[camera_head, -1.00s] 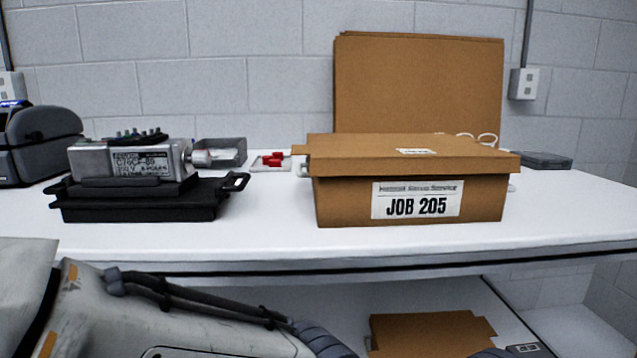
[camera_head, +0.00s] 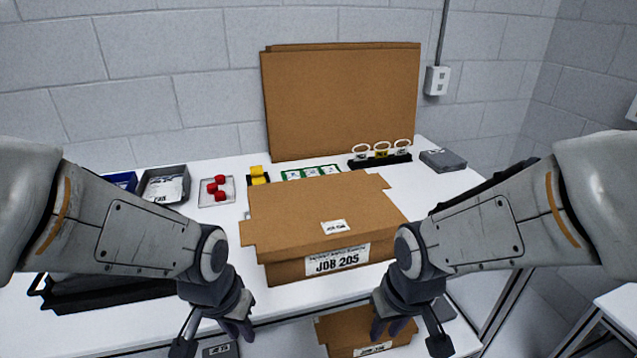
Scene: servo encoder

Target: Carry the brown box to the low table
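The brown box (camera_head: 315,215), a lidded cardboard box labelled JOB 205, sits on the white workbench in front of a tall cardboard sheet. My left gripper (camera_head: 212,338) is in front of its left side, near the bench's front edge. My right gripper (camera_head: 408,338) is in front of its right side. Both have their fingers spread, look empty and are apart from this box. A second brown box (camera_head: 350,328) on the shelf below is partly hidden by my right gripper. A white table top (camera_head: 622,312), lower than the bench, shows at the bottom right; it may be the low table.
On the workbench (camera_head: 190,318) are a grey bin (camera_head: 164,186), a tray of red parts (camera_head: 216,191), yellow parts (camera_head: 258,175), a rack with white rings (camera_head: 380,159) and a dark grey case (camera_head: 443,160). A black tray (camera_head: 100,296) lies left, partly behind my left arm.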

